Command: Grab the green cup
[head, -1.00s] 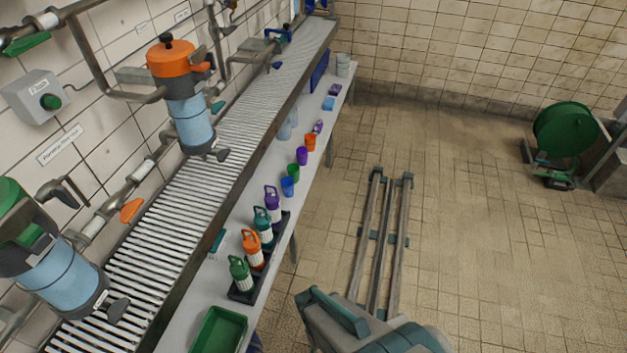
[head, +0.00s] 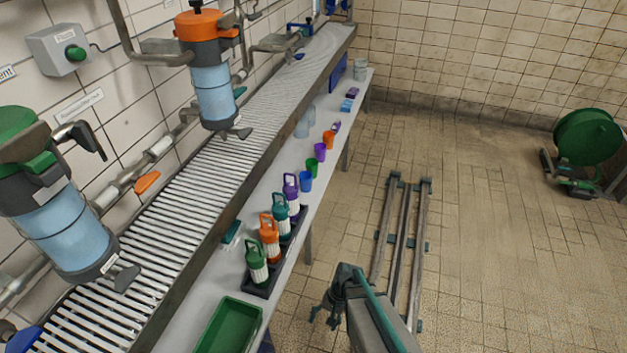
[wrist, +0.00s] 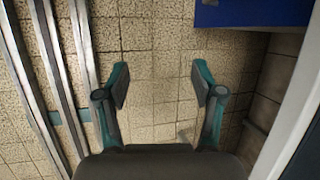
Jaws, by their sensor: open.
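The green cup (head: 312,165) stands on the narrow white table in the head view, between a blue cup (head: 306,181) in front and a purple cup (head: 320,151) behind. My gripper (head: 324,318) is at the bottom of the head view, right of the table and well short of the cup. In the wrist view my gripper (wrist: 160,85) is open and empty, its fingers apart over the tiled floor. The green cup is not in the wrist view.
An orange cup (head: 328,138) stands farther back. Bottles (head: 269,240) in a dark rack and a green tray (head: 228,328) take the near table. A roller conveyor (head: 190,190) runs along the left. Floor rails (head: 402,235) lie right. A blue box (wrist: 252,12) shows in the wrist view.

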